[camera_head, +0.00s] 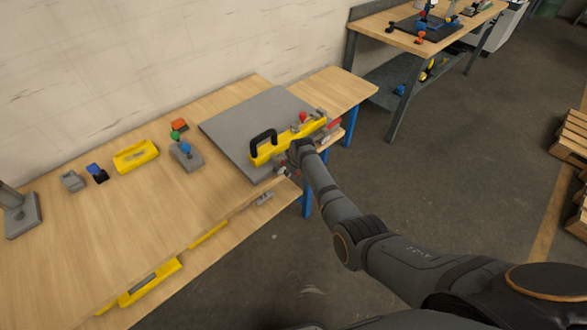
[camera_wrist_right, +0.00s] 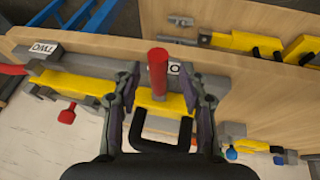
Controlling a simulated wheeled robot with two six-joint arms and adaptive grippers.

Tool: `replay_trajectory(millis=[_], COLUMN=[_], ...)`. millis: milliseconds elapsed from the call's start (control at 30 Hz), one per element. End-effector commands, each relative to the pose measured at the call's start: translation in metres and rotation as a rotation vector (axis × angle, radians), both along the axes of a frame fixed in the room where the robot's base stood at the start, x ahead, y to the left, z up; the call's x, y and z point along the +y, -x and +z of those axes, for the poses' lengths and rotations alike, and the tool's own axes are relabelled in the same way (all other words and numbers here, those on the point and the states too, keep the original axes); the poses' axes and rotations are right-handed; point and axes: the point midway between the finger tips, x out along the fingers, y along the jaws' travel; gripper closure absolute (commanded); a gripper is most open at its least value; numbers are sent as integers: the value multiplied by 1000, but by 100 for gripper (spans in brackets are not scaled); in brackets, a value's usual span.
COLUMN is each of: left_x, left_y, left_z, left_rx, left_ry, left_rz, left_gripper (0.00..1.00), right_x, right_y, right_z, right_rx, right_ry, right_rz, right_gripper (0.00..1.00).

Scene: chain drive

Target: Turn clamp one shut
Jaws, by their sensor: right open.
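A red clamp handle (camera_wrist_right: 158,70) stands upright in the right wrist view, between the two fingers of my right gripper (camera_wrist_right: 165,82). The fingers are open, one on each side, with no clear contact visible. Beside the handle is a white label, partly covered by a finger, so only part of its lettering shows. Another label (camera_wrist_right: 42,48), upside down, sits at the far left of the grey bar (camera_wrist_right: 90,63). In the head view my right gripper (camera_head: 288,165) is at the near edge of the grey plate (camera_head: 235,125); its fingers are hard to make out. My left gripper is not visible.
A yellow bar (camera_head: 287,140) with a black grip (camera_head: 263,143) and red knob (camera_head: 303,117) lies on the plate. Another red lever (camera_head: 333,125) is at its far end. Blocks and a yellow part (camera_head: 135,156) lie left on the bench (camera_head: 100,215).

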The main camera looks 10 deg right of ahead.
Motion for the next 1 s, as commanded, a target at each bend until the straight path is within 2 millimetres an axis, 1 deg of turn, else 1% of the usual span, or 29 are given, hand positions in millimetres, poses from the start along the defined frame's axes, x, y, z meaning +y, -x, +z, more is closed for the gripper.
replay_trajectory(millis=[167, 267, 367, 600, 700, 833, 1000], left_x=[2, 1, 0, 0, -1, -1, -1], left_y=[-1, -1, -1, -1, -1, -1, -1], left_z=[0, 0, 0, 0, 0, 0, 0], left_rx=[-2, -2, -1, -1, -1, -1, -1], left_ry=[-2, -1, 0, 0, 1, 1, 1], left_rz=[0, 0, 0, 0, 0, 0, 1], left_gripper=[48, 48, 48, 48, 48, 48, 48], right_x=[0, 0, -1, -1, -1, -1, -1], right_y=[2, 7, 15, 37, 44, 49, 51], right_z=[4, 15, 31, 79, 95, 106, 109], right_rx=[-1, -1, -4, -3, -1, 0, 1], right_ry=[1, 1, 0, -1, 0, 0, 1], right_rz=[1, 1, -1, 0, 0, 1, 1], right_gripper=[57, 57, 57, 57, 57, 57, 57])
